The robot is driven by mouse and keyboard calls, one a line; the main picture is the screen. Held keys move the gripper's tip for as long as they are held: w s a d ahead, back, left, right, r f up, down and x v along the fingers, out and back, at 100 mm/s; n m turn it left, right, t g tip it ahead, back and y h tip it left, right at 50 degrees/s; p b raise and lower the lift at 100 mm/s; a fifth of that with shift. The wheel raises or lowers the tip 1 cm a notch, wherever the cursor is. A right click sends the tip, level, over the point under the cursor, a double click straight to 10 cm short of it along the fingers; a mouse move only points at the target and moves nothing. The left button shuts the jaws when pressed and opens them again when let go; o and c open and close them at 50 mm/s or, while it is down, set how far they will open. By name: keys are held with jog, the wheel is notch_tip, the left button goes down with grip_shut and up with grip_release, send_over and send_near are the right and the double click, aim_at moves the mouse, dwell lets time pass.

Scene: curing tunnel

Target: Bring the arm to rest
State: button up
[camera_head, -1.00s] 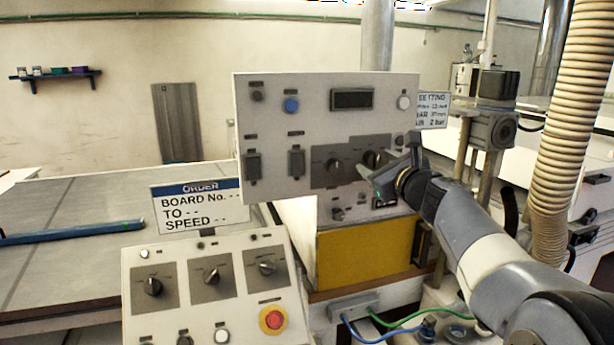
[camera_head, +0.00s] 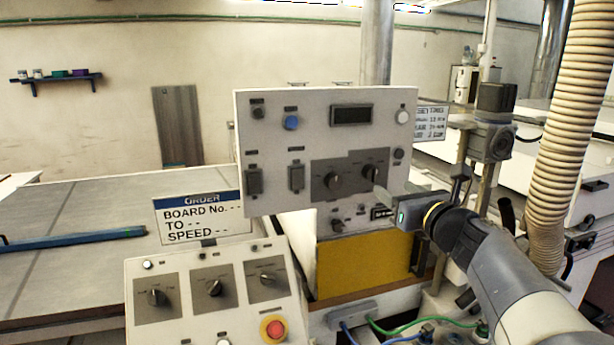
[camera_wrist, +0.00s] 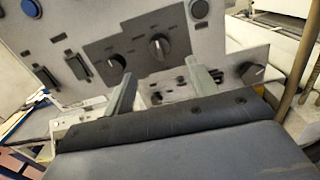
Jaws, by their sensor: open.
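My gripper (camera_head: 388,205) is at the end of my arm, which comes in from the lower right in the head view. It is in front of the lower right corner of the upright control panel (camera_head: 270,185). In the wrist view my gripper (camera_wrist: 162,85) shows two fingers spread apart with nothing between them. Beyond the fingers is the panel's grey plate with two black knobs, a left knob (camera_wrist: 117,62) and a right knob (camera_wrist: 159,46). I cannot tell whether the fingers touch anything.
A sloped console (camera_head: 190,268) with several knobs and a red stop button (camera_head: 273,329) stands at the front. An order sign (camera_head: 203,218) stands behind it. A ribbed hose (camera_head: 570,120) hangs at the right. A yellow box (camera_head: 365,265) is below the panel.

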jog(key=shift+v, duration=0.85)
jog(key=shift+f, duration=0.1)
